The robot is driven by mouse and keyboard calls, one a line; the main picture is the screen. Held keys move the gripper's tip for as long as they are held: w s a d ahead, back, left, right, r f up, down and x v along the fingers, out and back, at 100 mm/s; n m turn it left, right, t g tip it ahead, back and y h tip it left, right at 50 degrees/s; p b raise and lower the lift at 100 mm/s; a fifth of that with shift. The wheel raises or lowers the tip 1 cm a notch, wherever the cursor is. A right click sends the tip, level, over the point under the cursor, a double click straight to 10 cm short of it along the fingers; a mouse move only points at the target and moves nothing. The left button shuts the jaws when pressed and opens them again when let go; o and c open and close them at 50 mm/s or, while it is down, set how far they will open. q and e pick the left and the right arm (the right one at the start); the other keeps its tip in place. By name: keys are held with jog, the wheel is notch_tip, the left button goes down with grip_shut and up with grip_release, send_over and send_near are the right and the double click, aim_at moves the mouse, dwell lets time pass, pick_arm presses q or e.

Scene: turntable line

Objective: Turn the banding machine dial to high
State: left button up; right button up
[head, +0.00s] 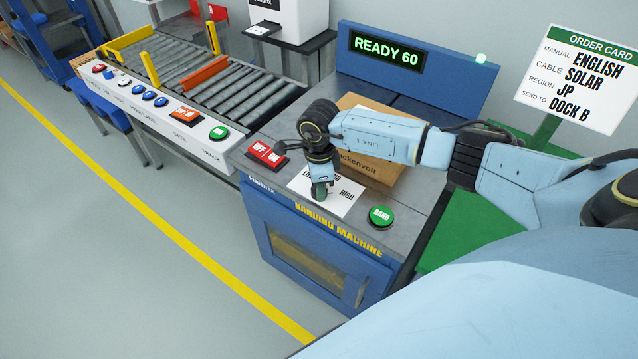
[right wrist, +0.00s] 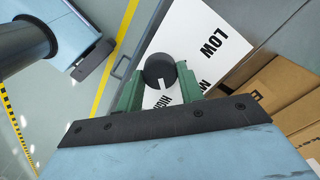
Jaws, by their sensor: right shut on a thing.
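The banding machine (head: 262,215) has a blue body, and its display (head: 386,52) reads READY 60. My right gripper (head: 320,190) reaches down to the white dial plate (head: 343,206) on its top. In the right wrist view, my right gripper (right wrist: 158,72) is shut on the round black dial (right wrist: 158,66), with a green finger on each side. The dial's white mark points down in that picture, towards the HIGH label (right wrist: 163,98). The LOW label (right wrist: 213,42) is up and right of the dial. In the head view the gripper hides the dial.
A red OFF/ON switch (head: 267,153) and a green BAND button (head: 381,216) flank the dial plate. A cardboard box (head: 388,172) stands behind it, partly hidden by my right arm. A roller conveyor (head: 225,88) is at the left. The order card (head: 582,82) stands at the right.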

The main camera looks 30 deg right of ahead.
pick_arm(q)
jog(key=shift+a, duration=0.1)
jog(key=shift+a, duration=0.2)
pick_arm(e)
jog(key=o, duration=1)
jog(key=shift+r, duration=0.1)
pick_arm(q)
jog(key=shift+d+r+p, duration=0.65)
jog(key=shift+d+r, duration=0.05)
pick_arm(e)
notch_tip(320, 180, up, 13)
jog(key=shift+r, duration=0.15)
